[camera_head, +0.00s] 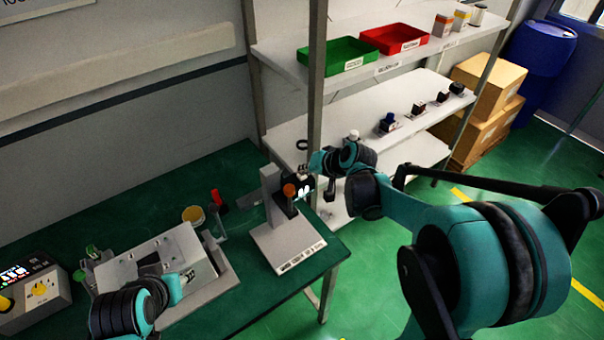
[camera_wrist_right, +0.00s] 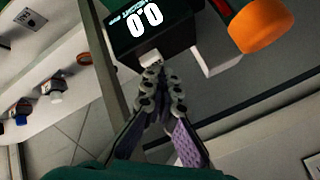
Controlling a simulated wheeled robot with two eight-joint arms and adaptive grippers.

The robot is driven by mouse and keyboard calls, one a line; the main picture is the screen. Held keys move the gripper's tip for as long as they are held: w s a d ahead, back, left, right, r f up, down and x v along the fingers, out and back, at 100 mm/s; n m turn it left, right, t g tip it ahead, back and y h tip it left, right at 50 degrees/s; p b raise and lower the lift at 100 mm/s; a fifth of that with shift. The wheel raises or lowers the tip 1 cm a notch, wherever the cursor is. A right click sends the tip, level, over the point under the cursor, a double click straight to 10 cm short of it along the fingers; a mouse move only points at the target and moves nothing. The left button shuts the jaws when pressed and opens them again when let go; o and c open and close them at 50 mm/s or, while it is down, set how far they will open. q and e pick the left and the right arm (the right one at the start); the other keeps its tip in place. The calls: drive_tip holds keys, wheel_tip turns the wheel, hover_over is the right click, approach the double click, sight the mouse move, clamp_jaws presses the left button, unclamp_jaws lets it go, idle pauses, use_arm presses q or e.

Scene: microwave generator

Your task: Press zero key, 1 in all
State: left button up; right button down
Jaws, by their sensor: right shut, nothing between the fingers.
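A black gauge with a lit display reading 0.0 (camera_wrist_right: 143,20) is at the top of the right wrist view. In the head view this gauge (camera_head: 304,188) is on a grey stand with a white base (camera_head: 287,243) at the table's right end. My right gripper (camera_wrist_right: 155,75) is shut and empty, its fingertips at the gauge's lower edge; I cannot tell whether they touch it. It also shows beside the gauge in the head view (camera_head: 312,172).
An orange knob (camera_wrist_right: 262,27) is beside the gauge. A grey machine (camera_head: 170,258), a yellow-topped cup (camera_head: 193,215) and a control box with a display (camera_head: 35,290) are on the green table. A shelf with green (camera_head: 338,55) and red trays (camera_head: 394,38) is behind.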

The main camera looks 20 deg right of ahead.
drive_tip(key=shift+r+p, duration=0.7)
drive_tip(key=shift+r, duration=0.25)
wheel_tip(320, 180, up, 5)
drive_tip(key=p, duration=0.4)
drive_tip(key=shift+s+f, duration=0.1)
idle(0.5)
drive_tip(key=n+h+b, duration=0.2)
drive_tip(key=b, duration=0.8)
approach(304, 177)
drive_tip(key=s+a+f, duration=0.3)
drive_tip(key=s+f, duration=0.2)
drive_tip(key=s, duration=0.2)
drive_tip(key=s+d+f+n+g+h+b, duration=0.1)
drive_tip(key=s+f+h+b, duration=0.1)
drive_tip(key=s+f+b, duration=0.4)
drive_tip(key=s+f, duration=0.3)
drive_tip(key=s, duration=0.2)
drive_tip(key=shift+d+n+b, duration=0.15)
drive_tip(key=shift+n+b, duration=0.2)
drive_tip(key=shift+n, duration=0.05)
